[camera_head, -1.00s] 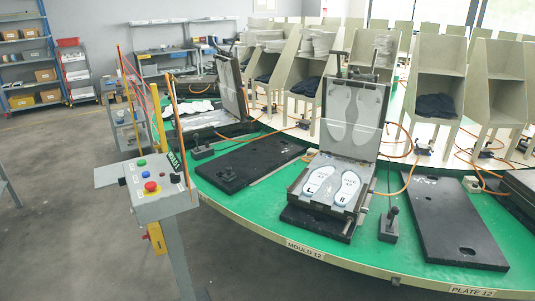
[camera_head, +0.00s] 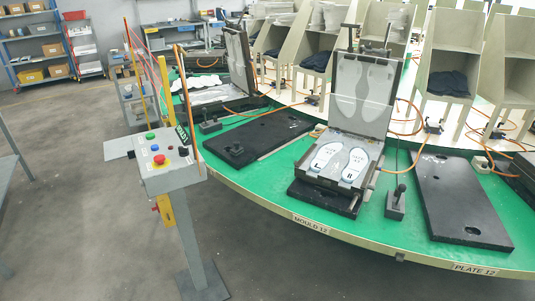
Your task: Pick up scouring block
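A small dark block with an upright knobbed handle (camera_head: 396,203) stands on the green carousel top, between the open mould and a black plate. It looks like the scouring block, though no label shows. A similar handled block (camera_head: 209,125) stands farther back on the left, beside another mould. The open mould (camera_head: 340,168) holds two pale insoles, marked L and R, in its lower half, and its lid stands up behind them. Neither of my grippers is in view.
A black plate (camera_head: 464,200) lies right of the near block, and another black plate (camera_head: 257,138) lies left of the mould. A control box (camera_head: 170,165) on a post stands in front at left. Orange hoses (camera_head: 408,185) run across the top. Grey floor is clear in front.

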